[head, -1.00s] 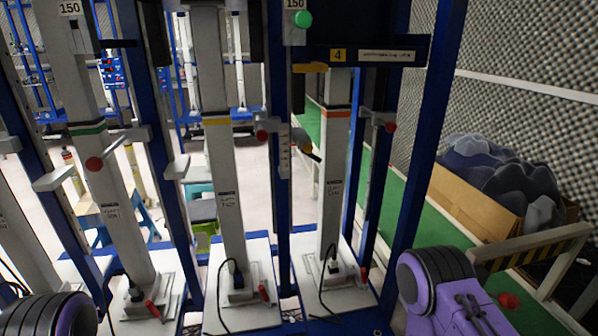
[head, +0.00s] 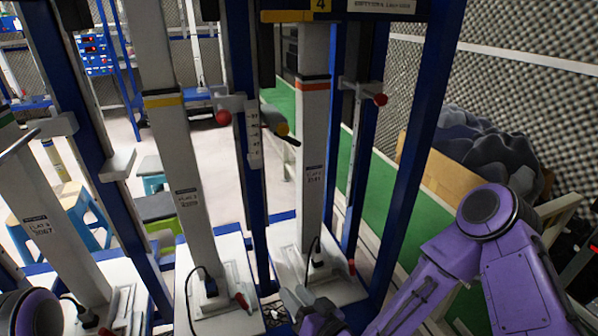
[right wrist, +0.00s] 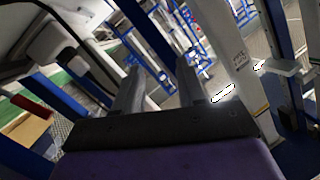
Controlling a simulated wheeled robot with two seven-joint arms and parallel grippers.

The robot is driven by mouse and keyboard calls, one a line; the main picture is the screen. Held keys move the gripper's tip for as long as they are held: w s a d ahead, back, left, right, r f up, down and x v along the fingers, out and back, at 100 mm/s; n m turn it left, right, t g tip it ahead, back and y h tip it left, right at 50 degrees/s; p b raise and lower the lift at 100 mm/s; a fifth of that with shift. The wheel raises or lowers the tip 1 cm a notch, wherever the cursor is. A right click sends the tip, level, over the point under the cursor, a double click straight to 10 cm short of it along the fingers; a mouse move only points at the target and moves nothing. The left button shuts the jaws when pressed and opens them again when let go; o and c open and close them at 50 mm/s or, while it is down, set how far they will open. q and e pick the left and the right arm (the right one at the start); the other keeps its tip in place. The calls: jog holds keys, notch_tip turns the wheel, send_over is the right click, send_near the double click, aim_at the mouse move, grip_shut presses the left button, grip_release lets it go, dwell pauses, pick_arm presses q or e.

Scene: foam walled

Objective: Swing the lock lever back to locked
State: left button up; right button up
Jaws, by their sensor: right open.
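Levers with red ball knobs stick out from the upright columns. In the head view one knob (head: 222,117) is left of centre, and another knob (head: 380,99) is on the right-hand column. Small red levers also show at the column feet, one red lever (head: 242,300) at the middle foot and another red lever (head: 352,267) at the right foot. I cannot tell which is the lock lever. My right gripper (head: 294,297) is low in front of the right column's foot, apart from the knobs. In the right wrist view its fingers (right wrist: 160,85) are spread, with nothing held. My left gripper is out of view.
Blue posts (head: 415,130) and a pale column (head: 313,150) stand close in front. Black cables lie on the white base plates (head: 205,325). A green strip (head: 375,205) and a box of dark foam (head: 480,150) are at the right. Stools stand behind at left.

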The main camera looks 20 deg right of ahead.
jog(key=w+d+r+t, duration=0.1)
jog(key=w+r+t, duration=0.35)
jog(key=r, duration=0.55)
jog(key=t+b, duration=0.1)
jog(key=t, duration=0.5)
send_near(287, 138)
jog(key=w+r+n+p, duration=0.1)
jog(key=w+r+p, duration=0.2)
jog(key=w+r, duration=0.1)
jog(key=shift+r, duration=0.35)
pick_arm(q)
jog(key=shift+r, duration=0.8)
pick_arm(e)
grip_shut()
